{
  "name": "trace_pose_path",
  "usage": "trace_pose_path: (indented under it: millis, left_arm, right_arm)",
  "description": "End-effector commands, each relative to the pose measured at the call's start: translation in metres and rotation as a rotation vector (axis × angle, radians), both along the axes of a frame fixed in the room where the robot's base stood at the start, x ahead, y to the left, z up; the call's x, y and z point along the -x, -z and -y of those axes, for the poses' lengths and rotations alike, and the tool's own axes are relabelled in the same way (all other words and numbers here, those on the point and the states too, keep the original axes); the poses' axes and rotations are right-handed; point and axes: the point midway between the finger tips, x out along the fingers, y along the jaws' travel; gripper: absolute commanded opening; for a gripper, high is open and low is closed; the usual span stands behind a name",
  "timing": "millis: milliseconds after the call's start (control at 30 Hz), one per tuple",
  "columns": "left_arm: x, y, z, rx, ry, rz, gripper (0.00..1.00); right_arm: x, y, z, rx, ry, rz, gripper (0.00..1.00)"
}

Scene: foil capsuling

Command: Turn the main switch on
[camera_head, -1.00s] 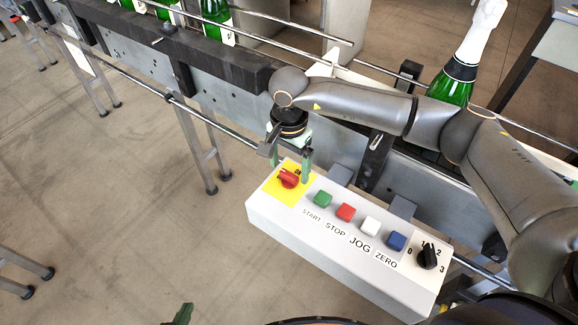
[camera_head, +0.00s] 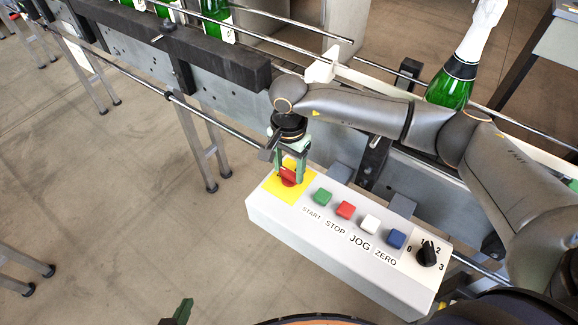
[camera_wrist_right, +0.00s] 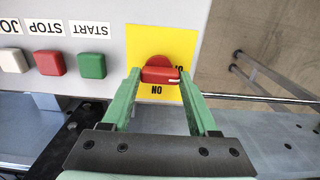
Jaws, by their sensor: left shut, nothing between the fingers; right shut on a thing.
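The main switch is a red rotary knob (camera_head: 288,178) on a yellow plate (camera_head: 275,188) at the left end of the white control box (camera_head: 330,245). My right gripper (camera_head: 289,174) comes down from above with its green fingers shut on the knob. In the right wrist view the fingers (camera_wrist_right: 160,80) stand on either side of the red knob (camera_wrist_right: 160,70). Its bar lies crosswise between them, with a white mark at its right end. "ON" is readable below the knob; another label at upper right is partly hidden. My left gripper (camera_head: 181,312) shows only as a green tip at the bottom edge.
Green, red, white and blue buttons (camera_head: 397,240) and a black selector (camera_head: 427,254) share the box. A conveyor with rails (camera_head: 215,70) runs behind, carrying green bottles (camera_head: 450,90). My right arm spans above it. Open floor (camera_head: 100,220) lies left.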

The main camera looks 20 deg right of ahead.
Motion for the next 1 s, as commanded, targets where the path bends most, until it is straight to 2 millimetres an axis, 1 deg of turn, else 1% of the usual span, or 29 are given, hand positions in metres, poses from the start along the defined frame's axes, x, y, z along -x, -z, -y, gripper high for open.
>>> trace_pose_path:
  millis: [33,200,233,267,467,667,867,1000]
  left_arm:
    - [0.000,0.000,0.000,0.000,0.000,0.000,0.00]
    - [0.000,0.000,0.000,0.000,0.000,0.000,0.00]
    - [0.000,0.000,0.000,0.000,0.000,0.000,0.00]
    - [0.000,0.000,0.000,0.000,0.000,0.001,0.00]
    - [0.000,0.001,0.000,0.000,0.000,0.001,0.00]
    - [0.000,0.008,0.000,0.000,0.000,0.000,0.00]
    - [0.000,0.020,0.000,0.000,0.000,0.000,0.00]
    - [0.000,0.029,0.000,0.000,0.000,0.000,0.00]
  right_arm:
    - [0.000,0.000,0.000,0.000,0.000,0.000,0.28]
    - [0.000,0.000,0.000,0.000,0.000,0.000,0.09]
    - [0.000,0.000,0.000,0.000,0.001,0.000,0.06]
    - [0.000,0.000,0.000,0.000,0.001,0.000,0.04]
    - [0.000,0.000,0.000,0.000,0.016,0.000,0.04]
    - [-0.001,0.001,0.001,0.000,0.089,0.001,0.04]
    - [-0.001,0.002,0.001,0.001,0.236,0.002,0.04]
    - [-0.001,0.002,0.001,0.000,0.366,0.003,0.04]
